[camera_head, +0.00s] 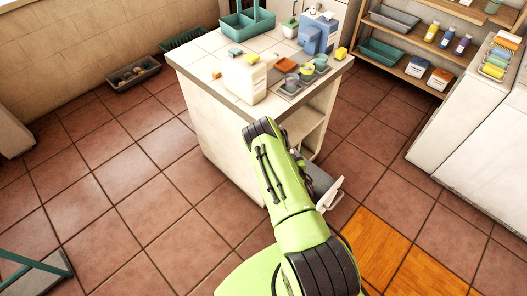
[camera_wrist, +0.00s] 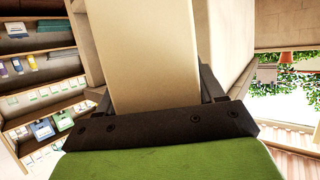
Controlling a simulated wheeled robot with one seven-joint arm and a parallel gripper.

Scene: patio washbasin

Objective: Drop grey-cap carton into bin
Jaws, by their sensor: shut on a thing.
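My gripper (camera_wrist: 156,92) is shut on a cream carton (camera_wrist: 152,50), which stands out between its dark fingers in the wrist view. The carton's far end runs out of the top of that view, and its cap does not show. In the head view my arm reaches to the front of the white counter, and a small white piece (camera_head: 330,194) shows beside the arm; I cannot tell whether it is part of the held carton. A dark crate (camera_head: 120,86) with small things in it is on the floor left of the counter; I cannot tell whether it is the bin.
The white counter (camera_head: 196,82) holds a large cream container (camera_head: 243,80), several cups, a blue item (camera_head: 317,34) and a teal caddy (camera_head: 236,28). A green basket (camera_head: 183,40) is behind it. Shelves (camera_head: 402,66) stand at the right. The tiled floor at left is mostly clear.

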